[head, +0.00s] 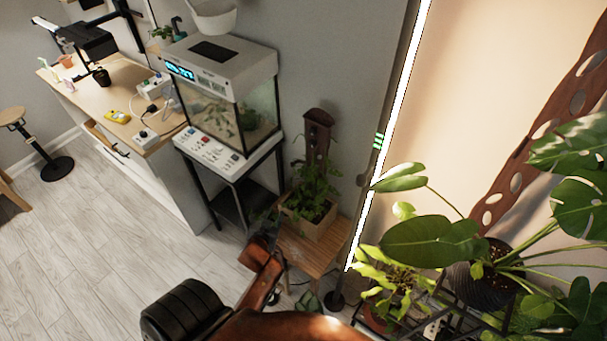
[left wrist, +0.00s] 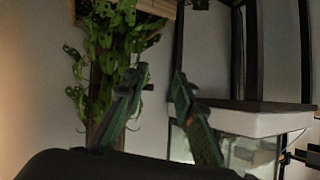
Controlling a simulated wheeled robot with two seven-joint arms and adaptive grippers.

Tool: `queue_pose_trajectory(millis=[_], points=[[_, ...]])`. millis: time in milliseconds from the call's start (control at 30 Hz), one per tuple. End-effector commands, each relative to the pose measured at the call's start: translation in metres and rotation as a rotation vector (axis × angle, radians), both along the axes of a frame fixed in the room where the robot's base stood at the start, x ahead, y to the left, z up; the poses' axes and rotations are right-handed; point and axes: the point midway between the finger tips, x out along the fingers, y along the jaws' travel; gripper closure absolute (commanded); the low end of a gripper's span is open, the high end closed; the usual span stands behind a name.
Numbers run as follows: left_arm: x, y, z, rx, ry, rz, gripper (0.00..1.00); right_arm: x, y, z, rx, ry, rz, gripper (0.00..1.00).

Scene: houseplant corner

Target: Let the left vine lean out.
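The leafy vine (head: 317,183) on the left grows in a square tan pot (head: 309,218) on a small wooden stand, close against an upright brown post (head: 318,132). In the left wrist view, which looks upside down, the vine (left wrist: 112,40) lies along the post (left wrist: 101,118), below the pot (left wrist: 152,8). My left gripper (head: 270,232) is low at the left front of the pot. In the wrist view my left gripper (left wrist: 160,75) is open; one finger overlaps the leaves, and only wall shows between the fingertips. Any tie on the vine is too small to tell. My right gripper is out of view.
A glass tank (head: 228,112) on a black stand is left of the vine. A bright light strip (head: 388,135) rises to its right. A large-leaved plant (head: 432,241) and a perforated brown board (head: 540,140) fill the right side. Open floor (head: 95,250) lies at left.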

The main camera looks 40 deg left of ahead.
Motion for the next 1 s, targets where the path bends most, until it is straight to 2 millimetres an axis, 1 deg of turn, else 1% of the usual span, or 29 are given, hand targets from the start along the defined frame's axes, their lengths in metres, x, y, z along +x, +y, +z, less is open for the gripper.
queue_pose_trajectory(millis=[33, 133, 233, 333, 400, 500, 667, 767, 1000], points=[[0.016, 0.010, 0.006, 0.018, -0.066, 0.008, 0.76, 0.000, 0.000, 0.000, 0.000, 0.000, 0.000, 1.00], [0.047, 0.024, 0.020, 0.055, -0.210, -0.001, 0.76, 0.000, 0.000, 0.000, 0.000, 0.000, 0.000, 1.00], [0.073, 0.027, 0.032, 0.075, -0.334, -0.037, 0.76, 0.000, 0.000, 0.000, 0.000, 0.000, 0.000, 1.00], [0.094, 0.022, 0.039, 0.077, -0.431, -0.086, 0.76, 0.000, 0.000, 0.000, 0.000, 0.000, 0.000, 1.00], [0.105, 0.016, 0.043, 0.072, -0.484, -0.119, 0.76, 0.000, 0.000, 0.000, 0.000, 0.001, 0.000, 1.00], [0.115, 0.008, 0.045, 0.062, -0.532, -0.160, 0.76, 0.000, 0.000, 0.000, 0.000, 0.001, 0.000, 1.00], [0.125, 0.002, 0.046, 0.054, -0.565, -0.191, 0.76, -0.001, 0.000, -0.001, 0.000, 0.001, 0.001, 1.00], [0.135, 0.005, 0.046, 0.054, -0.569, -0.195, 0.76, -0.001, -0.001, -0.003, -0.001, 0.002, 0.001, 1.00], [0.171, 0.017, 0.046, 0.054, -0.568, -0.194, 0.76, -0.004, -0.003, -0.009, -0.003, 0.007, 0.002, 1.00]])
